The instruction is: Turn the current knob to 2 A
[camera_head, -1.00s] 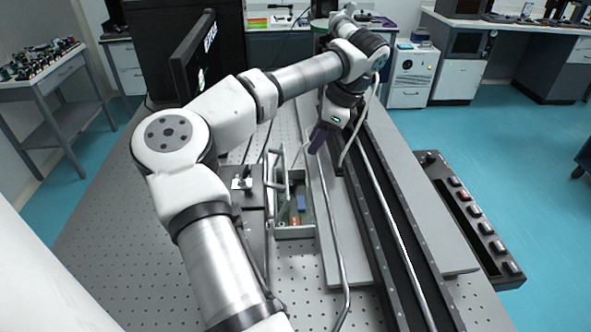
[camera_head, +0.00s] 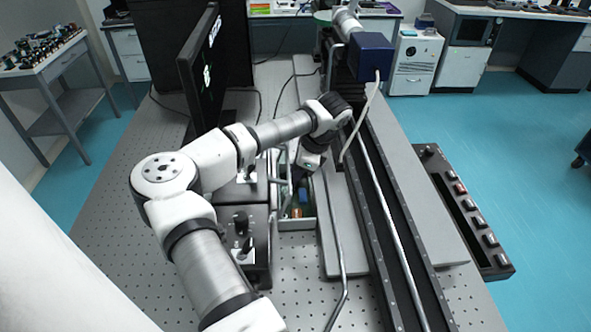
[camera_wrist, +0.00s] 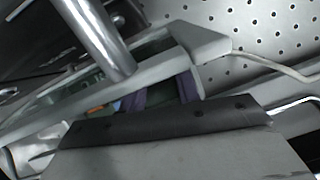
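Two dark instrument boxes stand left of the rail in the head view. The nearer box (camera_head: 262,263) has a black knob (camera_head: 241,222) and a small white plate with a dark part on its top. The farther box (camera_head: 232,194) is partly covered by my arm. I cannot tell which part is the current knob, and no 2 A marking is readable. My gripper (camera_wrist: 160,94) shows two dark purple fingers with a gap between them in the wrist view; nothing is seen held. In the head view it points down above the open tray, its fingertips mostly hidden.
The tray (camera_head: 297,224) holds small blue and orange items. A bent metal rod (camera_head: 336,235) and a long black rail (camera_head: 400,255) lie to the right, with a blue box (camera_head: 371,57) at the rail's far end. A monitor (camera_head: 204,68) stands behind left. Bare perforated table lies front left.

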